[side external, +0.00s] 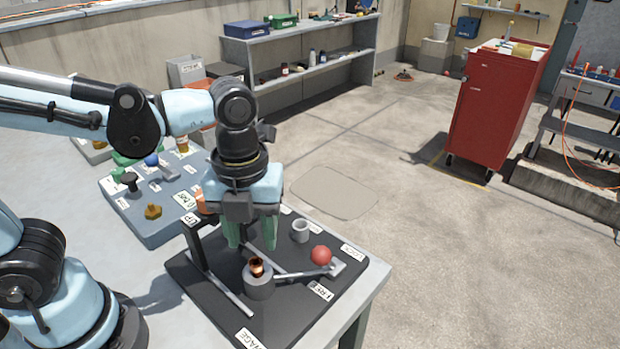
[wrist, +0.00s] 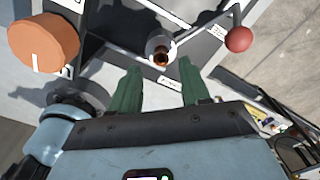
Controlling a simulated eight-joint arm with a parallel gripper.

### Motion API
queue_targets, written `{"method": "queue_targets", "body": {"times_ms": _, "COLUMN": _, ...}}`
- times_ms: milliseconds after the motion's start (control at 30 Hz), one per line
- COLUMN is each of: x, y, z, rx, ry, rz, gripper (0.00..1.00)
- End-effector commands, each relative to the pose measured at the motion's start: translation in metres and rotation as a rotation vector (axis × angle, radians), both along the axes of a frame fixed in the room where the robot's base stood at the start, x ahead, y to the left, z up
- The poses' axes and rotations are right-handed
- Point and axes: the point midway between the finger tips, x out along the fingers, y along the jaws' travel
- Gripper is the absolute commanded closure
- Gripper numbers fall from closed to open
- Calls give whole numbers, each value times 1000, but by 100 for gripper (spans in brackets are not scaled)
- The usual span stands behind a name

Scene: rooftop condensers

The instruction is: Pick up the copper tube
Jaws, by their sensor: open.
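The copper tube (side external: 257,266) stands upright in a grey cylindrical holder (side external: 258,286) on a dark board. Only its upper end shows above the holder. In the wrist view the copper tube (wrist: 160,60) shows end-on in its holder, beyond and between the fingertips. My gripper (side external: 247,244) has green fingers pointing down, above the board and behind the holder in the side external view. In the wrist view the gripper (wrist: 157,75) is open, with nothing between its fingers. The tube's lower part is hidden in the holder.
A lever with a red ball (side external: 321,255) lies right of the holder. A white-grey cup (side external: 300,231) stands behind it. A dark upright frame (side external: 196,245) stands left. An orange cylinder (wrist: 43,43) shows in the wrist view. A grey board (side external: 150,226) with several small parts lies left.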

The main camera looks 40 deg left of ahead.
Motion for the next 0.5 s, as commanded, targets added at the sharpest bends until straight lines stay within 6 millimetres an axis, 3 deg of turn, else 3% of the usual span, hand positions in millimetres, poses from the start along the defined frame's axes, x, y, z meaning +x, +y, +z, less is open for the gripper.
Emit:
{"method": "queue_targets", "body": {"times_ms": 233, "x": -1, "y": -1, "z": -12, "rx": 0, "ry": 0, "rz": 0, "gripper": 54}}
{"method": "queue_targets", "body": {"times_ms": 500, "x": -3, "y": -4, "z": -42, "rx": 0, "ry": 0, "rz": 0, "gripper": 54}}
